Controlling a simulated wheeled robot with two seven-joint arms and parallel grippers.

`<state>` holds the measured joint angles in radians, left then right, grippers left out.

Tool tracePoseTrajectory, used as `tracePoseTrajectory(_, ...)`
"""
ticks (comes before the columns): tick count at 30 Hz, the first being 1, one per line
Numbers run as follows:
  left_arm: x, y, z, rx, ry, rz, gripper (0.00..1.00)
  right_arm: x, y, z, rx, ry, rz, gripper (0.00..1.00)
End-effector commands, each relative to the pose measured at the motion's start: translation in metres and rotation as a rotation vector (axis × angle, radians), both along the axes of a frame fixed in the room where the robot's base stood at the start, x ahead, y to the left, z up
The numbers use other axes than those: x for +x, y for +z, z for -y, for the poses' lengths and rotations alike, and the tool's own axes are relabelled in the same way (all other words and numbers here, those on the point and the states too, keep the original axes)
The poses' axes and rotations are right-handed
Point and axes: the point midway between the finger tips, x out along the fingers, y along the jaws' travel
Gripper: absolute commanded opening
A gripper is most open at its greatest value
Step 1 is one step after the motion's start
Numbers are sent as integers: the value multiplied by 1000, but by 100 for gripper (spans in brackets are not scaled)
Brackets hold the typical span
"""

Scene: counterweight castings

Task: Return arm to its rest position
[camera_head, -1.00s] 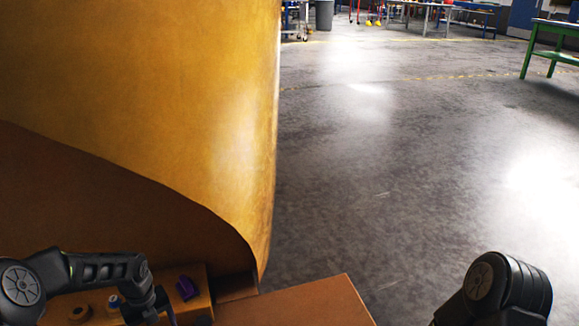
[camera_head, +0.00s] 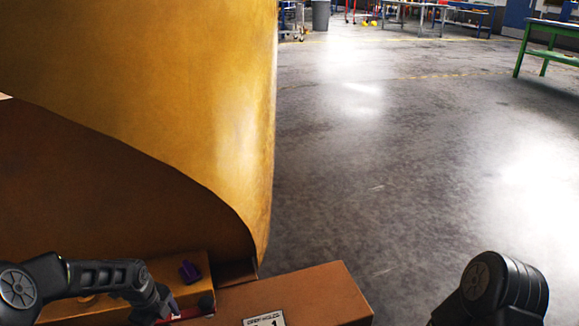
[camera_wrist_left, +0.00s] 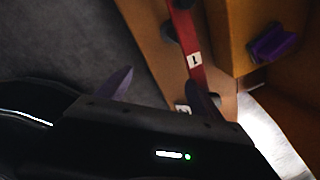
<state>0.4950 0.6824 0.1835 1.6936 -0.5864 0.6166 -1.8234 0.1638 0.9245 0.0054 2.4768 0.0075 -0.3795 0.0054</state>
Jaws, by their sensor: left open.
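My left arm (camera_head: 100,277) comes in at the lower left of the head view, bent down over the boxes. Its gripper is mostly out of sight there. In the left wrist view my left gripper (camera_wrist_left: 158,90) has its two dark fingers spread with nothing between them. A red strip with a "1" label (camera_wrist_left: 190,50) lies beyond the fingers, apart from them as far as I can tell. My right arm (camera_head: 500,288) shows only as a dark rounded link at the lower right; its gripper is out of frame.
A large yellow curved casting (camera_head: 190,90) fills the left. A tan block (camera_head: 180,275) carries a purple piece (camera_head: 190,270). A brown box (camera_head: 315,295) with a white label sits beside it. Open grey floor (camera_head: 400,190) lies right; a green table (camera_head: 545,45) stands far right.

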Motion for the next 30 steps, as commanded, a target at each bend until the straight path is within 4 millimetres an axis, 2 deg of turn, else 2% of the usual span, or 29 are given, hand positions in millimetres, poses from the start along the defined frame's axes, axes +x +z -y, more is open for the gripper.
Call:
tracePoseTrajectory(5,-2,-17,31,-134,352,27,76,0,0,0,0,0,0,52)
tracePoseTrajectory(8,-8,-32,62,-254,638,17,76,0,0,0,0,0,0,52)
tracePoseTrajectory(11,-26,-51,104,-398,995,-36,76,0,0,0,0,0,0,52)
tracePoseTrajectory(15,-66,-74,157,-546,1477,-158,76,0,0,0,0,0,0,52)
tracePoseTrajectory(17,-88,-83,176,-581,1659,-213,76,0,0,0,0,0,0,52)
tracePoseTrajectory(21,-150,-100,210,-586,1998,-322,76,0,0,0,0,0,0,52)
tracePoseTrajectory(24,-191,-106,224,-536,2087,-366,76,0,0,0,0,0,0,52)
tracePoseTrajectory(28,-242,-112,241,-434,2062,-420,76,0,0,0,0,0,0,52)
tracePoseTrajectory(29,-249,-113,249,-416,2030,-429,76,0,0,0,0,0,0,52)
tracePoseTrajectory(30,-244,-95,250,-426,2022,-424,76,-1,16,0,0,1,-2,52)
